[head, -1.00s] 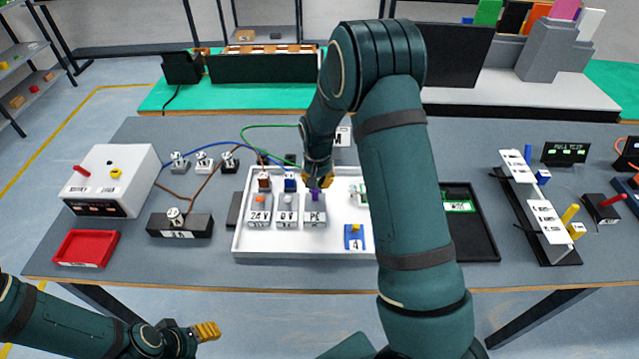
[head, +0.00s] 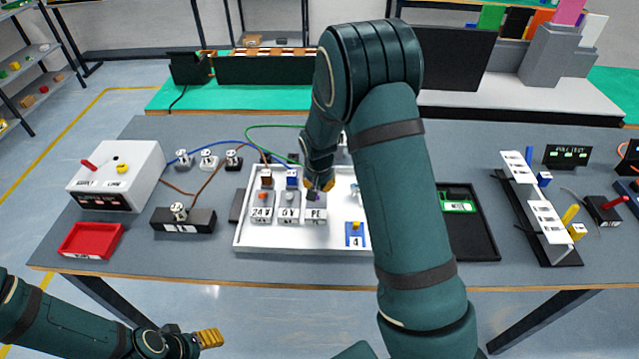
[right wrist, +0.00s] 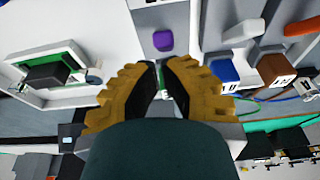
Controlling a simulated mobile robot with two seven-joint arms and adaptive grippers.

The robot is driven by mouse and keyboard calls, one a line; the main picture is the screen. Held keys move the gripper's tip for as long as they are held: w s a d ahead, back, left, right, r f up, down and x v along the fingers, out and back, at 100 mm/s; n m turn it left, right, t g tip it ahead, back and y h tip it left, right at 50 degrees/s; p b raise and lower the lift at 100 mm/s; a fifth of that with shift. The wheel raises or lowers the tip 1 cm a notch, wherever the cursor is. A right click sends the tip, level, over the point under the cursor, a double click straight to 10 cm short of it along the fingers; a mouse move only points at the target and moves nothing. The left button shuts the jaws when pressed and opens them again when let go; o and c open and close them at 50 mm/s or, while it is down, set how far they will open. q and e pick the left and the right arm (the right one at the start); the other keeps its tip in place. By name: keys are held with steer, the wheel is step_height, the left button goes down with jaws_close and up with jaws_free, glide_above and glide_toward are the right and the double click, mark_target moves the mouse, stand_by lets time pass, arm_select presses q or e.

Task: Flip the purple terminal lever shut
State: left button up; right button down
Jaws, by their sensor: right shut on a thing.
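The grey PE terminal (head: 316,215) is the rightmost of three in the white tray (head: 262,247). Its purple lever (right wrist: 163,40) shows clear of my fingertips in the right wrist view; whether it stands up or lies flat is hard to tell. My right gripper (head: 320,188) is just behind the lever. In the right wrist view, the right gripper (right wrist: 161,78) is closed on a mostly hidden green piece (right wrist: 159,66), which looks like the green wire's end. My left gripper (head: 209,338) is off the table's front edge, its opening unclear.
The 24V terminal (head: 262,213) and 0V terminal (head: 289,214) stand left of PE, with a brown block (right wrist: 276,68) and a blue block (right wrist: 222,70) behind them. A blue piece marked 4 (head: 355,240) lies right of PE. The green wire (head: 262,128) loops behind the tray.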

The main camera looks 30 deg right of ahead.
steer(key=shift+w+d, duration=0.1)
steer(key=shift+w, duration=0.05)
steer(key=shift+w+d+f+b, duration=0.3)
steer(key=shift+w+f+b, duration=0.1)
steer(key=shift+w, duration=0.1)
arm_select(q)
steer(key=shift+f, duration=0.35)
